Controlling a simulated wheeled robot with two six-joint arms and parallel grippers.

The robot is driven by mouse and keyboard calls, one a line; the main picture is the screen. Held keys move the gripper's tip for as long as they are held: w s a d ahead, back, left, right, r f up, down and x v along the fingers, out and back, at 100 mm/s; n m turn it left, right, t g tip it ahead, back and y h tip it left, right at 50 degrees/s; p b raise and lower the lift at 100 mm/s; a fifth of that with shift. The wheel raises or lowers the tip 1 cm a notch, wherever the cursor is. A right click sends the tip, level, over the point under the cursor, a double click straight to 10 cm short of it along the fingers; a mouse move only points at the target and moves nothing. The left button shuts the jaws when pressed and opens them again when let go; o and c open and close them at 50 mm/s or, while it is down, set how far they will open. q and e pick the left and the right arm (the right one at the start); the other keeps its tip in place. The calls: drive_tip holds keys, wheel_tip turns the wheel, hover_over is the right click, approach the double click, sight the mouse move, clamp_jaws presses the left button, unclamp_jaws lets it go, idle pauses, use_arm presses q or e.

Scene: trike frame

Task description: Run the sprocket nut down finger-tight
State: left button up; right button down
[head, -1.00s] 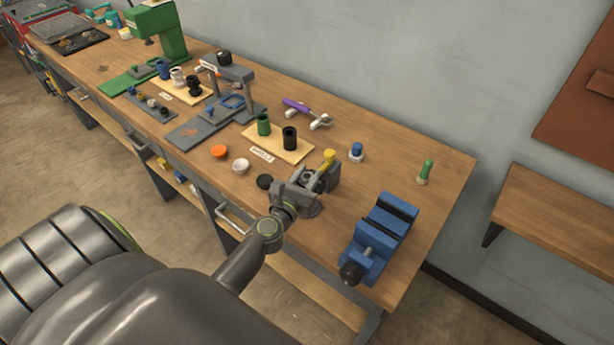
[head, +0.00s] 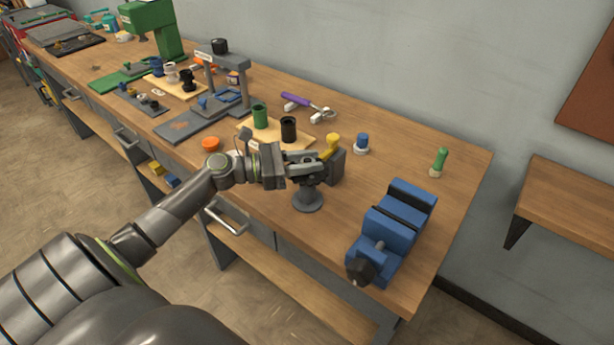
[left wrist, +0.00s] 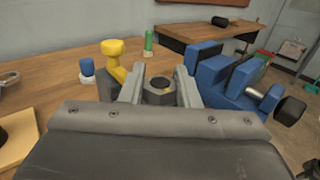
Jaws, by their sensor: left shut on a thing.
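My left gripper (head: 318,168) is over a grey round-based stand (head: 308,199) near the bench's front edge. In the left wrist view, its two fingers (left wrist: 160,90) are closed on the sides of a dark grey nut-like part (left wrist: 158,84) with a round centre. I take this to be the sprocket nut. In the head view the gripper hides the nut and the stand's top, so I cannot tell how far down the thread it sits. My right gripper is not in view.
A yellow-handled part (head: 332,147) on a grey block stands close behind the gripper. A blue vise (head: 395,225) is to the right. A blue-topped piece (head: 361,143) and a green-handled tool (head: 439,162) stand farther back. Bare wood lies between them.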

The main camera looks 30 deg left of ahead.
use_arm(q)
drive_tip(key=m+g+h+b, duration=0.2)
drive_tip(key=g, duration=0.1)
drive_tip(key=m+g+h+b, duration=0.2)
drive_tip(key=m+g, duration=0.1)
drive_tip(key=g, duration=0.1)
drive_tip(key=shift+w+m, duration=0.15)
drive_tip(key=shift+m, duration=0.15)
drive_tip(key=m+g+h+b, duration=0.1)
drive_tip(key=m+g, duration=0.1)
drive_tip(key=g, duration=0.1)
drive_tip(key=shift+r+g, duration=0.1)
drive_tip(key=shift+g, duration=0.3)
drive_tip(key=shift+m+g+b, duration=0.5)
drive_tip(key=shift+m+g, duration=0.4)
drive_tip(key=shift+g, duration=0.8)
drive_tip(key=shift+r, duration=0.1)
drive_tip(key=o, duration=1)
